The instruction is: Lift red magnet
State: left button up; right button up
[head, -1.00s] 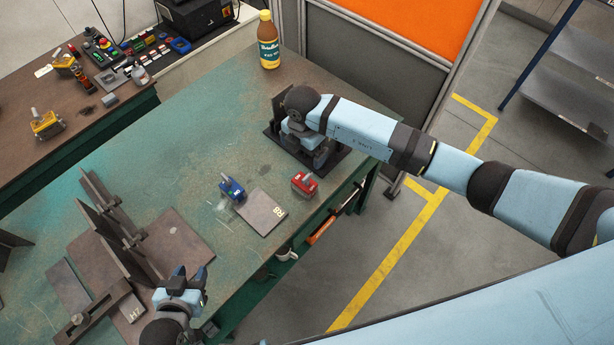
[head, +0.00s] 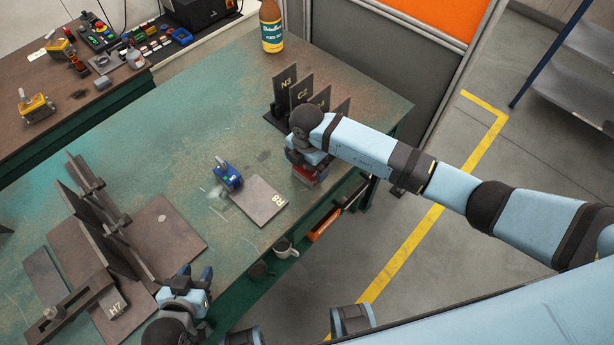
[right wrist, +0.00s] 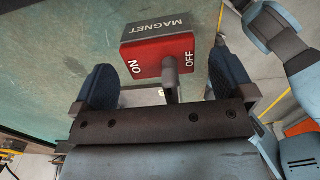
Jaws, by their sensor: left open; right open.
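The red magnet (head: 309,177) is on the green table near its right edge, partly hidden under my right gripper in the head view. In the right wrist view the red magnet (right wrist: 158,56) shows its ON and OFF marks and a grey lever, just ahead of and between the fingers. My right gripper (right wrist: 160,78) is open, with one finger on each side of the magnet; I cannot tell whether they touch it. My left gripper (head: 190,277) is open and empty over the table's front edge, beside the H7 plate.
A blue magnet (head: 228,176) stands by the plate marked R8 (head: 257,201). Upright plates in a rack (head: 280,116) stand just behind my right gripper. A bottle (head: 271,27) stands at the back. Steel fixtures (head: 100,220) fill the left side.

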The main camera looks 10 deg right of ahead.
jog(key=shift+f, duration=0.6)
jog(key=shift+r, duration=0.1)
jog(key=shift+c, duration=0.7)
jog(key=c, duration=1.4)
jog(key=shift+w, duration=0.1)
jog(key=shift+c, duration=0.4)
jog(key=shift+w+d+r, duration=0.1)
jog(key=shift+r, duration=0.15)
